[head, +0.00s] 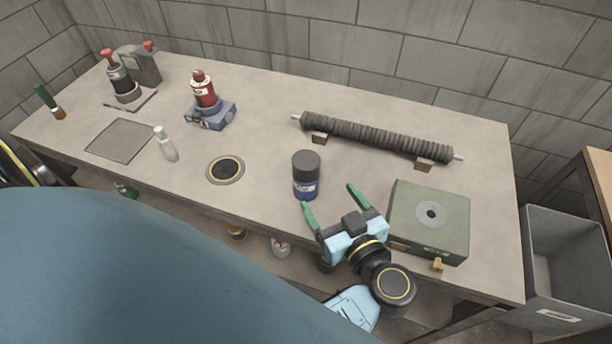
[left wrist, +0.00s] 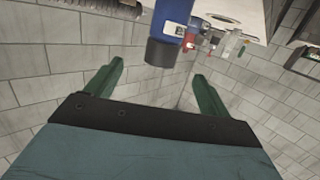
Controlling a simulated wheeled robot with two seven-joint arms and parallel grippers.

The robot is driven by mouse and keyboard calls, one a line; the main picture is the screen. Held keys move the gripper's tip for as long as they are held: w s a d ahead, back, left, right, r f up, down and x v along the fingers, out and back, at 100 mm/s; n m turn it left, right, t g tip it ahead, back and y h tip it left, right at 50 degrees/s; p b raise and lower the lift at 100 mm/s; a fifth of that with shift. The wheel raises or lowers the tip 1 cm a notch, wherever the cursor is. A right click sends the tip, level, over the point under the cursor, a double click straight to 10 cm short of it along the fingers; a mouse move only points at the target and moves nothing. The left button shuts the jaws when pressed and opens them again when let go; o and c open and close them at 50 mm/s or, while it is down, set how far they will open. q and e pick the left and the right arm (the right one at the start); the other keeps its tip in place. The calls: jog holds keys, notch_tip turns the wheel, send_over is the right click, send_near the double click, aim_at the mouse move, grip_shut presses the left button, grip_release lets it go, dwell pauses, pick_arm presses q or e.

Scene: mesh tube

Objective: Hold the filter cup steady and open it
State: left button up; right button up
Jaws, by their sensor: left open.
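The filter cup (head: 304,188) stands upright near the middle front of the table in the head view. It has a blue body with a pale label and a dark grey lid (head: 306,160) that is on it. My left gripper (head: 331,199) is open, its two green fingers spread just to the lower right of the cup. Nothing is between the fingers. In the left wrist view the picture is turned over, and the blue cup (left wrist: 172,17) with its dark lid (left wrist: 161,53) shows beyond the open fingers (left wrist: 157,72). My right gripper is not in view.
A green box (head: 455,225) with a round disc stands close right of my left gripper. A ribbed dark tube (head: 375,135) lies on small blocks behind. A round ringed plate (head: 226,169) lies left of the cup. A grey bin (head: 555,262) is at the right.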

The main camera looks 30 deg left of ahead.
aim_at(312, 178)
pick_arm(q)
jog(key=shift+g, duration=0.3)
jog(key=x, duration=0.8)
jog(key=shift+s+f, duration=0.1)
jog(key=b+x, duration=0.1)
jog(key=x, duration=0.4)
jog(key=shift+a, duration=0.1)
jog(key=c, duration=1.1)
notch_tip(312, 178, up, 10)
jog(key=p, duration=0.3)
jog(key=o, duration=0.5)
jog(key=c, duration=0.9)
